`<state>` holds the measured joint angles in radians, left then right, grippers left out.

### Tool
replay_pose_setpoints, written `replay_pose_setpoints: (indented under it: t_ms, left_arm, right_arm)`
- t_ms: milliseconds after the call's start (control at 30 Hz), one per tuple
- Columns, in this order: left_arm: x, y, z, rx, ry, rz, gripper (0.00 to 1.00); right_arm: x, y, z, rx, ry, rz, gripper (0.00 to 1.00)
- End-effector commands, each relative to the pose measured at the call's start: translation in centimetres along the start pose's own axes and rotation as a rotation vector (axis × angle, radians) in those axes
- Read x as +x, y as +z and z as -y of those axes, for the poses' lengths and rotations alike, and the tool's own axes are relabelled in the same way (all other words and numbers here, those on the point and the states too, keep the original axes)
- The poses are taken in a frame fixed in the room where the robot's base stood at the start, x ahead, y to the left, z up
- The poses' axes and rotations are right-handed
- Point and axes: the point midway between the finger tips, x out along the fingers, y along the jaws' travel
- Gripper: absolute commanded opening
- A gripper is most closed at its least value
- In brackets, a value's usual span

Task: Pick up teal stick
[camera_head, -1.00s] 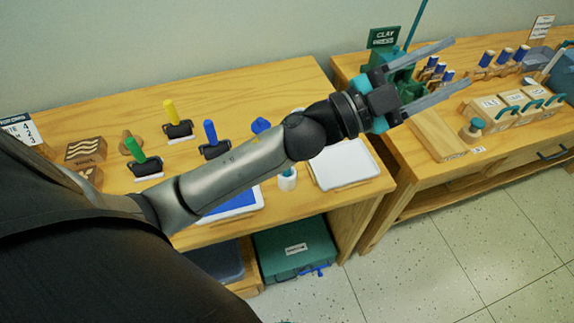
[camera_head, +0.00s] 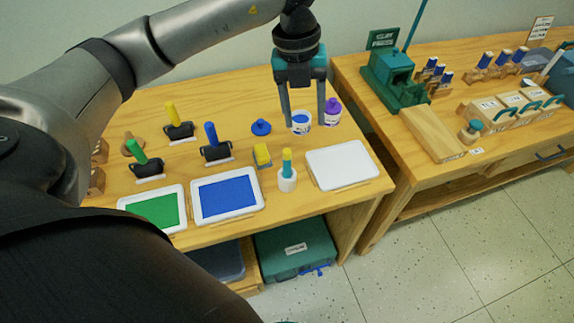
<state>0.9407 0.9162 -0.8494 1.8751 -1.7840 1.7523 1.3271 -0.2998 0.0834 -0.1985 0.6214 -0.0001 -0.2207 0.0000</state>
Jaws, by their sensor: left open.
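A long thin teal rod (camera_head: 413,28) also rises from the green clay press on the right table. My left gripper (camera_head: 304,118) is open and points down, farther back than the cup and slightly right of it. Its fingers overlap a white jar of blue paint (camera_head: 300,130) in the view; I cannot tell whether they touch it. My right gripper is not in view.
A purple-lidded jar (camera_head: 333,105) stands beside the blue paint jar. The clay press (camera_head: 392,75) stands across a gap between tables.

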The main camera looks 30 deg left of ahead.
Motion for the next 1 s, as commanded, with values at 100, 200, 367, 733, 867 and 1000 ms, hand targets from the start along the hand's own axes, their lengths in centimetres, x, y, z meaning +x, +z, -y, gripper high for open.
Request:
replay_pose_setpoints:
  t_ms: [100,200,367,733,867,1000]
  left_arm:
    - [-1.1,1.4,-2.3,-0.059,0.093,0.052,0.59]
    - [-1.0,1.8,-3.1,-0.078,0.123,0.066,0.59]
    - [1.7,1.9,-3.5,-0.079,0.129,0.063,0.59]
    - [8.1,2.2,-4.2,-0.076,0.123,0.063,0.59]
    - [8.7,2.2,-4.2,-0.074,0.121,0.064,0.59]
    - [10.4,1.9,-4.5,-0.075,0.123,0.062,0.59]
  right_arm:
    - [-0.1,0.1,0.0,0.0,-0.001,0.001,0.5]
    - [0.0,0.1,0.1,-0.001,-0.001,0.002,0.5]
    - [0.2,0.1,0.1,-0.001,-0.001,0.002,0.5]
    - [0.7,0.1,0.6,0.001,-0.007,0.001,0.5]
    - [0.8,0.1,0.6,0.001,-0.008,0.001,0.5]
    - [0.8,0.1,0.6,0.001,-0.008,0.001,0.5]
